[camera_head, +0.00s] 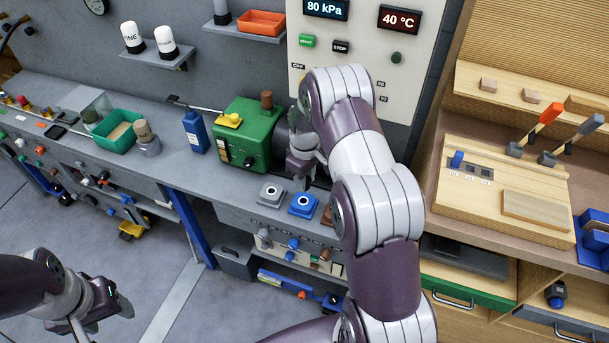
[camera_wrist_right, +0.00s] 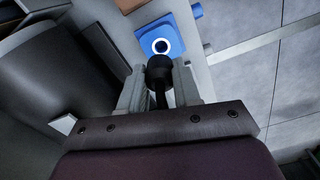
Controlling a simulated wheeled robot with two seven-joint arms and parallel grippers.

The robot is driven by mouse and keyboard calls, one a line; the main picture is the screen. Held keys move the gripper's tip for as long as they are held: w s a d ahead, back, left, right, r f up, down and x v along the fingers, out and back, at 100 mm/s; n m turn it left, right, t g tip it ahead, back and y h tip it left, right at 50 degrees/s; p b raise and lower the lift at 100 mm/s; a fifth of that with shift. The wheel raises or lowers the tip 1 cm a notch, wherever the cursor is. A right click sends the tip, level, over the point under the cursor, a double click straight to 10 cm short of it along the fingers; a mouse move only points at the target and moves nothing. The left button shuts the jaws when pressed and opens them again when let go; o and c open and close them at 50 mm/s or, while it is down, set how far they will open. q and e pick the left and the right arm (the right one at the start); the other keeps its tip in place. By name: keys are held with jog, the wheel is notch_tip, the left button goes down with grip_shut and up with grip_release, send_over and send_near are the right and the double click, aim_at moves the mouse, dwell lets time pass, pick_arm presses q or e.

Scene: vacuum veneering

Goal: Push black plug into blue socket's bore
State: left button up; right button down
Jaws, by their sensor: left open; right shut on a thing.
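The blue socket (camera_head: 303,205) sits on the grey bench's front edge, with a pale ring around a dark bore. It also shows in the right wrist view (camera_wrist_right: 160,32), just beyond my fingertips. My right gripper (camera_wrist_right: 159,82) is shut on the black plug (camera_wrist_right: 160,70), whose round dark end points towards the socket. In that view the plug slightly overlaps the socket's near edge and the bore stays visible. In the head view my right gripper (camera_head: 303,172) is above and behind the socket; the plug cannot be made out there. My left gripper (camera_head: 103,312) is open and empty over the floor.
A grey socket (camera_head: 270,194) stands left of the blue one, and a brown one (camera_head: 327,215) is partly hidden by my right arm. A green machine (camera_head: 245,135) stands behind. A blue bottle (camera_head: 195,131) and green tray (camera_head: 118,132) are further left.

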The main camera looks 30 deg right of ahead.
jog(key=f, duration=0.2)
jog(key=f+b, duration=0.1)
jog(key=shift+w+a, duration=0.25)
jog(key=shift+w, duration=0.05)
jog(key=shift+f+b, duration=0.25)
jog(key=shift+b, duration=0.05)
jog(key=shift+s+d+f, duration=0.1)
jog(key=shift+s+d, duration=0.05)
pick_arm(q)
notch_tip(320, 180, down, 2)
jog(key=shift+w+a+f, duration=0.1)
jog(key=shift+w+f, duration=0.05)
jog(key=shift+r+p, duration=0.3)
jog(key=shift+p, duration=0.05)
dwell(0.3)
jog(key=shift+f+b, duration=0.9)
jog(key=shift+b, duration=0.05)
pick_arm(e)
jog(key=shift+f, duration=1.4)
